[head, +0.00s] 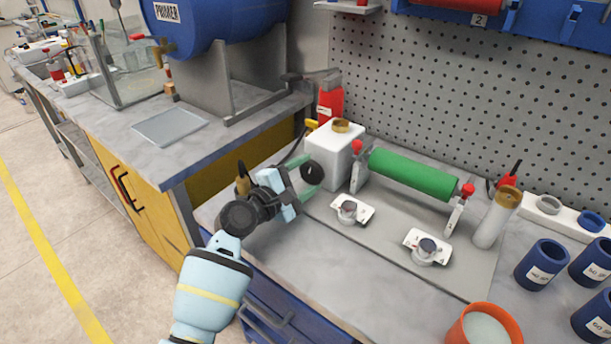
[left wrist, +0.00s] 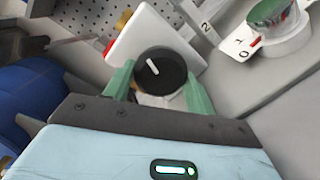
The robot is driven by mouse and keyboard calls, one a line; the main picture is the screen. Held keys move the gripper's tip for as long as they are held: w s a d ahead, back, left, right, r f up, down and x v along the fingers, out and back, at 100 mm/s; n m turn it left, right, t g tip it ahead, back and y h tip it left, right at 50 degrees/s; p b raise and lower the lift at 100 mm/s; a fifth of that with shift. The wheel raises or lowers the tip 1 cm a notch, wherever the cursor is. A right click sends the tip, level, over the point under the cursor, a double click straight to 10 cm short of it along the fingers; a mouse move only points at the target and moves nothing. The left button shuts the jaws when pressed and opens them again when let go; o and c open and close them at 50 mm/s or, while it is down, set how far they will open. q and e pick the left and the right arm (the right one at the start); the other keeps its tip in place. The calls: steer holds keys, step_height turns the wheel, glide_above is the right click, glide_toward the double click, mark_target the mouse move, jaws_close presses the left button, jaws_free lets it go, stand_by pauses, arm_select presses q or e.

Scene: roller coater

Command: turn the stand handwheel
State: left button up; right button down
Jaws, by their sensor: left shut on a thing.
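The black round handwheel (head: 312,172) shows in the head view in front of the white canister. In the left wrist view the handwheel (left wrist: 160,69) has a short white mark, tilted to the upper left. My left gripper (head: 303,181) reaches in from the left with pale green fingers. In the left wrist view the gripper (left wrist: 160,84) has one finger on each side of the handwheel and is shut on it. The handwheel's mount is mostly hidden. My right gripper is not in view.
Right of the handwheel are two white dial plates (head: 351,210) (head: 427,247) and a green roller (head: 411,174) between red-knobbed posts. A white canister (head: 331,157) stands behind. Blue cups (head: 542,264) and an orange pot (head: 459,331) stand at the right. The bench front is clear.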

arm_select(q)
steer(key=shift+r+m, duration=0.1)
steer(key=shift+m, duration=1.5)
steer(key=o, duration=1)
steer(key=shift+s+a, duration=0.1)
steer(key=shift+a, duration=0.05)
steer(key=shift+p+v, duration=0.45)
steer(key=shift+v, duration=3.3)
steer(key=shift+r, duration=0.1)
